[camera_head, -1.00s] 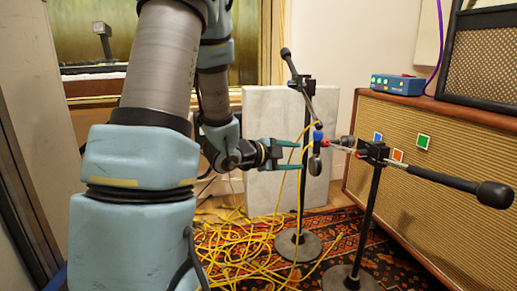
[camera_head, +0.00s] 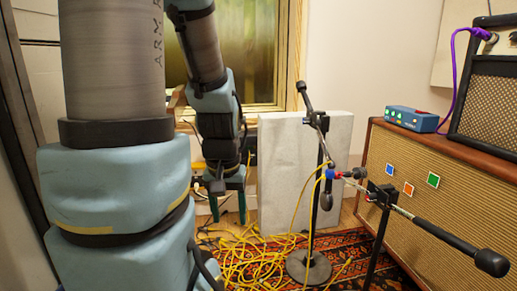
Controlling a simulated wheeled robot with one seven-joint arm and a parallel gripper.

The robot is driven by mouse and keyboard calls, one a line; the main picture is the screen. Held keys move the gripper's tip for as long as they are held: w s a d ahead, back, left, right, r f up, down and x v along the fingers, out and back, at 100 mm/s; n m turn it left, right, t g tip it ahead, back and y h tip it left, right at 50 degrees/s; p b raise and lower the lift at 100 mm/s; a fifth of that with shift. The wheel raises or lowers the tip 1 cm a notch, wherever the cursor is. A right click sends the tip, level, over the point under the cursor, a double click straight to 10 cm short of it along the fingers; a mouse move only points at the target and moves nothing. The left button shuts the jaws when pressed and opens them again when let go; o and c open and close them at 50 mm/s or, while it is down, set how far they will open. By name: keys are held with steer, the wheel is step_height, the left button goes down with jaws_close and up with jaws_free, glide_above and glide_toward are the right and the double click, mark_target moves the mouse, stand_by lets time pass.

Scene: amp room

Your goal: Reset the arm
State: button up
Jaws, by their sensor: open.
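My gripper (camera_head: 228,213) hangs below my bent arm, left of the centre. Its two green fingers point down and stand apart, with nothing seen between them. The arm's blue-grey links rise above it, and a large blue-grey part of my arm fills the left of the view. The gripper is left of the microphone stands and apart from them.
Two microphone stands (camera_head: 308,267) (camera_head: 380,235) stand right of the gripper. Yellow cable (camera_head: 250,262) lies coiled on the patterned rug. A pale panel (camera_head: 275,190) leans at the wall. A large speaker cabinet (camera_head: 450,190) carries a blue pedal (camera_head: 411,119) and an amp (camera_head: 490,95).

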step_height(320, 180, up, 35)
steer(key=p, duration=3.3)
